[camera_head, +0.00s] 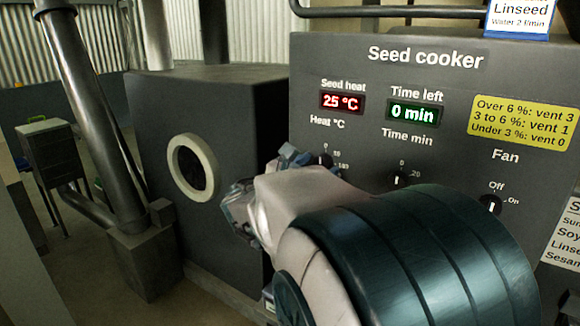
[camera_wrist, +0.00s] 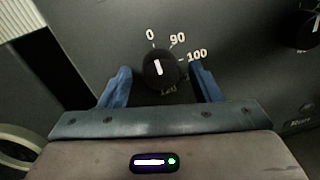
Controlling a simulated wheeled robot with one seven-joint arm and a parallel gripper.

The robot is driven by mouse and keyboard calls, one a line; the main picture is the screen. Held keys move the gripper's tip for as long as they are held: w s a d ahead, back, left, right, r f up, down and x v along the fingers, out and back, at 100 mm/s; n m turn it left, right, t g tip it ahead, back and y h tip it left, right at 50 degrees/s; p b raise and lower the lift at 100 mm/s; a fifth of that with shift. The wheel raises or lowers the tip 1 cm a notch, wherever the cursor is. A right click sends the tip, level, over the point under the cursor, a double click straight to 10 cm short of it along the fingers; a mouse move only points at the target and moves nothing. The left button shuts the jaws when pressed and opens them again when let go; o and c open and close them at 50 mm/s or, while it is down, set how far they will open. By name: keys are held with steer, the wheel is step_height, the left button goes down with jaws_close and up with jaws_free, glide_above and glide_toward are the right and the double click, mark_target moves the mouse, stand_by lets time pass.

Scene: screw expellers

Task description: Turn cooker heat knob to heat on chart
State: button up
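The heat knob (camera_wrist: 160,69) is a round black dial with a white pointer line aimed at about the 0 mark. Marks 0, 90 and 100 show around it; a lower mark is partly hidden. My gripper (camera_wrist: 160,72) is open, with one blue finger on each side of the knob and a visible gap on both sides. In the head view my gripper (camera_head: 308,158) is at the Heat °C dial and covers most of it. The seed heat display (camera_head: 342,102) reads 25 °C. The chart (camera_head: 566,235) at the right edge is cut off, its numbers out of view.
The time knob (camera_head: 398,181) and fan knob (camera_head: 491,203) sit to the right on the same panel (camera_head: 440,90). The time display (camera_head: 414,113) reads 0 min. A yellow vent label (camera_head: 523,121) and a Linseed sign (camera_head: 520,18) are at upper right. A dark box with a round port (camera_head: 175,155) stands left.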

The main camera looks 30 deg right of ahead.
steer(key=shift+d, duration=0.1)
steer(key=c, duration=0.9)
steer(key=shift+o, duration=0.2)
steer(key=shift+m+b, duration=0.3)
steer(key=shift+b, duration=0.15)
steer(key=shift+f+b, duration=0.15)
steer(key=shift+b, duration=0.2)
steer(key=m+b, duration=0.3)
steer(key=b, duration=0.1)
steer(key=shift+f+b, duration=0.15)
steer(key=shift+b, duration=0.15)
steer(key=m+b, duration=0.3)
steer(key=b, duration=0.2)
steer(key=shift+m, duration=0.4)
steer(key=shift+r+m+y+b, duration=0.3)
steer(key=shift+m+b, duration=0.3)
steer(key=shift+b, duration=0.2)
steer(key=shift+r, duration=0.1)
